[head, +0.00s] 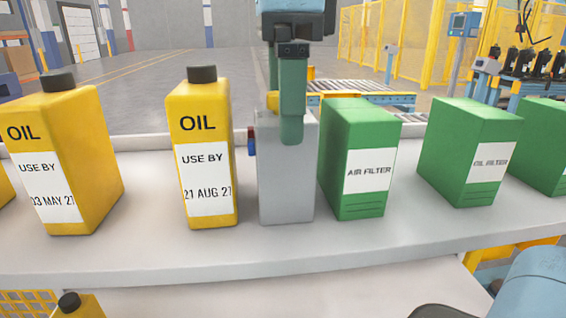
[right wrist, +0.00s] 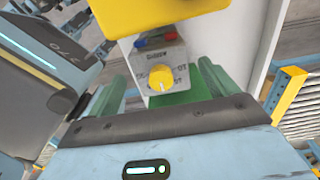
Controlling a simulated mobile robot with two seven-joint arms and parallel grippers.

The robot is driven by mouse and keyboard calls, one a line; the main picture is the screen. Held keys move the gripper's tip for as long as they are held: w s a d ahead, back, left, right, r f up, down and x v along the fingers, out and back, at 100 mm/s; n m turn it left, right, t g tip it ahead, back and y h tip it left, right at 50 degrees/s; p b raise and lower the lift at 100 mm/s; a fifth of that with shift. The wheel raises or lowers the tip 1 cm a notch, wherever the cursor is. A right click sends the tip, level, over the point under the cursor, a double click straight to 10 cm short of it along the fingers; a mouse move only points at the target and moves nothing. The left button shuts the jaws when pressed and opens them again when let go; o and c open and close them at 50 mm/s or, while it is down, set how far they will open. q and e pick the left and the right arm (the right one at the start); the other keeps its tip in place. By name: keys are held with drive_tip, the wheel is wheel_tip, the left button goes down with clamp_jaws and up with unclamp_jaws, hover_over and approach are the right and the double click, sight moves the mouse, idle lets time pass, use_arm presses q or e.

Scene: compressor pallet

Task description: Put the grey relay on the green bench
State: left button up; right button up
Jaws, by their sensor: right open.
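The grey relay (head: 286,185) is a tall grey box standing upright on a pale shelf between a yellow oil bottle and a green air filter box. My right gripper (head: 285,112) comes down from above, open, with one green finger in front of the relay's upper part. The other finger is mostly hidden behind. Contact cannot be told. I cannot make out the green bench. My left gripper is not in view.
Oil bottles (head: 205,120) stand close on the left of the relay. The air filter box (head: 345,125) is close on the right, with an oil filter box (head: 462,150) beyond. The shelf (head: 150,255) is bare along its front. Yellow fencing (head: 400,40) stands far behind.

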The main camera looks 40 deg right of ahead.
wheel_tip(320, 180, down, 5)
idle(0.3)
drive_tip(key=c, duration=1.4)
drive_tip(key=shift+r+p, duration=0.35)
drive_tip(key=shift+r, duration=4.75)
